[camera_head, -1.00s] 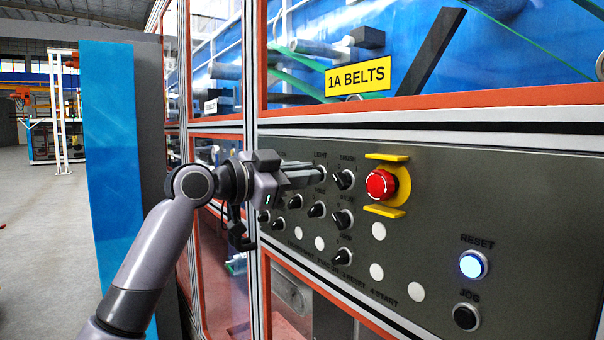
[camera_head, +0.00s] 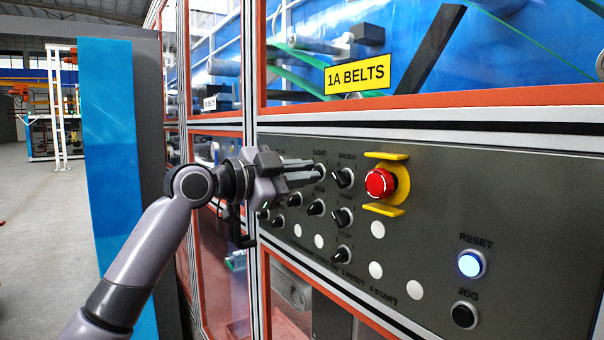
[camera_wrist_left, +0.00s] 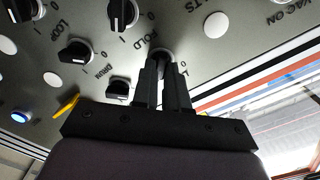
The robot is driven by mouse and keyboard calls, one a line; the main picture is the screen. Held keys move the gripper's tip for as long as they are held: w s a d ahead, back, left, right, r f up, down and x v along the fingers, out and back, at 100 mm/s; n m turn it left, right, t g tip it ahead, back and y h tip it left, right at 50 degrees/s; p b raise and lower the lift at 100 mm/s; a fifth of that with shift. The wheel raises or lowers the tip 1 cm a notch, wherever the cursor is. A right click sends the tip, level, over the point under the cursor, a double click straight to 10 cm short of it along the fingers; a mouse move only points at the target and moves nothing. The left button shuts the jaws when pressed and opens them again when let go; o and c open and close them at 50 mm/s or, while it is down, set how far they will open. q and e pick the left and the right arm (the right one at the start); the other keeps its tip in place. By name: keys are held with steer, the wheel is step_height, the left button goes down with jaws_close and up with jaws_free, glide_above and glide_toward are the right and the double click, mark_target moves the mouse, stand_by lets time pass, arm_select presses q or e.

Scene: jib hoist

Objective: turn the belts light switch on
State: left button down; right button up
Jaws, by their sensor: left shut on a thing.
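The control panel (camera_head: 470,200) carries several black rotary switches. My left gripper (camera_head: 314,172) reaches in from the left, its fingers shut on the belts light switch (camera_head: 320,170) below the LIGHT label. The fingers cover most of this knob, so its pointer cannot be read. In the left wrist view, my left gripper (camera_wrist_left: 163,68) points straight at the panel, with the dark knob (camera_wrist_left: 160,56) between its fingertips. Its label there is mostly hidden. My right gripper is not in view.
The brush switch (camera_head: 343,177) sits close to the right of the fingers, with more switches below. A red emergency stop (camera_head: 380,183) with yellow guards juts out farther right. A lit reset button (camera_head: 471,264) is lower right. A blue panel (camera_head: 108,180) stands left.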

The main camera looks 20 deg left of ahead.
arm_select(q)
steer(key=c, duration=1.1)
jaws_free()
steer(key=shift+s, duration=0.1)
steer(key=shift+c, duration=0.2)
steer(key=b+v, duration=0.2)
steer(key=v, duration=0.5)
